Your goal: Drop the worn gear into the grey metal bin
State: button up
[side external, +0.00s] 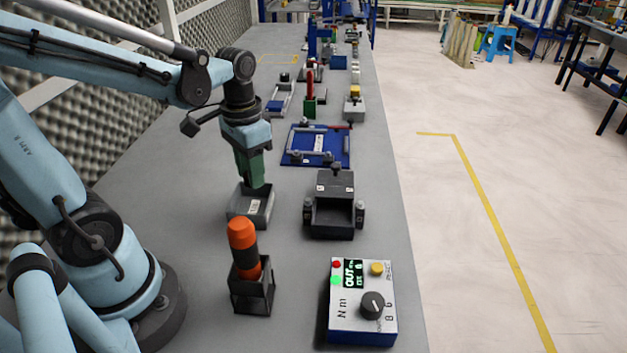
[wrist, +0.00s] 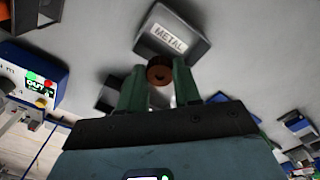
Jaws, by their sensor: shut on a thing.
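The worn gear (wrist: 159,71), a small brown ring with a dark hole, sits between the tips of my gripper's green fingers in the wrist view (wrist: 160,82). My gripper is shut on it. In the side view my gripper (side external: 257,184) points down at the back part of the grey metal bin (side external: 264,217), low and close to its rim. There the gear cannot be made out clearly. The bin is an open box with a white label; in the wrist view the bin (wrist: 199,47) shows the word METAL, just beyond the gear. The exact height of the gear over the bin is unclear.
An orange-handled tool (side external: 242,236) stands in a black holder (side external: 250,294) in front of the bin. A black open-fronted fixture (side external: 334,186) is to its right, and a control box (side external: 351,324) at front right. A blue frame fixture (side external: 316,146) lies behind.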

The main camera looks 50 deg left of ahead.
jog(key=shift+f, duration=2.4)
jog(key=o, duration=1.2)
jog(key=shift+c, duration=0.2)
jog(key=shift+r, duration=0.1)
jog(key=shift+r, duration=5.95)
jog(key=shift+d, duration=0.1)
